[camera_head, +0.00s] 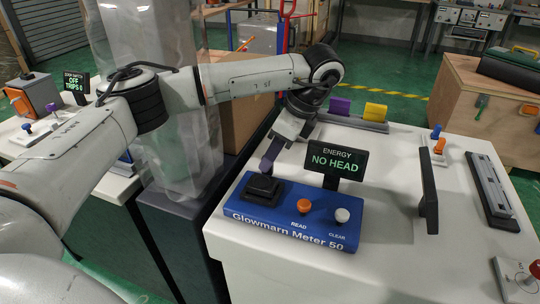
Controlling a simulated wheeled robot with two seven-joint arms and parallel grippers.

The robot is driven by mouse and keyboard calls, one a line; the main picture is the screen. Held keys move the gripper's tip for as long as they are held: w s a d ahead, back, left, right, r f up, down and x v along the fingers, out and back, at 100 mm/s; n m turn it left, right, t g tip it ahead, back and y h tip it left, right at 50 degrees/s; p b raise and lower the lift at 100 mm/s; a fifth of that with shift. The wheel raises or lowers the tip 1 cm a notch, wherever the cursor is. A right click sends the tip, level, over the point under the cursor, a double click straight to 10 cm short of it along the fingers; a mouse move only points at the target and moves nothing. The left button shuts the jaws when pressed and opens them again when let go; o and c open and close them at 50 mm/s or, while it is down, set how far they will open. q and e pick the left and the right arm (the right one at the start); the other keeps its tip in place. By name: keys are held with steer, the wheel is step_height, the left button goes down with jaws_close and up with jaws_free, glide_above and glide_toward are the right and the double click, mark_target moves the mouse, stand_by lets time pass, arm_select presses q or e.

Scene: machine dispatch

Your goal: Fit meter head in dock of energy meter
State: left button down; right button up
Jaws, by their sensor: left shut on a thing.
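The energy meter is a blue box (285,222) labelled "Glowmarn Meter 50" on the white bench. Its black square dock (262,187) is at the left of its top, and its display (336,160) reads "ENERGY NO HEAD". My left arm reaches over from the left. My left gripper (272,150) points down behind the dock, above and apart from it, shut on a small dark purplish piece (267,163), which I take as the meter head. The fingers hide much of it. My right gripper is not in view.
An orange READ button (304,205) and a white CLEAR button (342,215) sit right of the dock. A grey rack behind holds a purple block (340,105) and a yellow block (375,112). A dark upright panel (429,190) stands at right. Bench between is clear.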

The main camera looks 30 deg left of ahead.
arm_select(q)
steer(key=shift+f+b, duration=0.4)
steer(key=shift+f, duration=0.3)
steer(key=c, duration=1.7)
jaws_free()
steer(key=p+v, duration=0.1)
steer(key=v, duration=0.9)
steer(key=shift+d+r, duration=0.15)
